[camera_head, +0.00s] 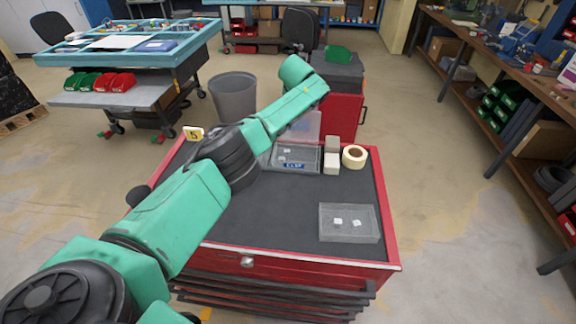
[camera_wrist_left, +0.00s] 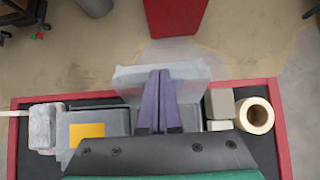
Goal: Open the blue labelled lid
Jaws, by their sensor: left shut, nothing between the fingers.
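The clear box with the blue label (camera_head: 293,165) sits at the back of the red cart's dark top. Its translucent lid (camera_head: 300,127) stands raised at the back of the box. In the left wrist view the raised lid (camera_wrist_left: 190,72) spans the middle. My left gripper (camera_wrist_left: 159,74) is shut and empty, with its purple fingers in front of the lid; I cannot tell whether they touch it. In the head view my left arm reaches over the cart and its gripper is hidden. My right gripper is in neither view.
A tape roll (camera_head: 354,156) and pale blocks (camera_head: 332,160) stand right of the box. Another clear box (camera_head: 349,222) lies at the front right. In the wrist view a box with a yellow label (camera_wrist_left: 87,130) is at left. The cart's front middle is clear.

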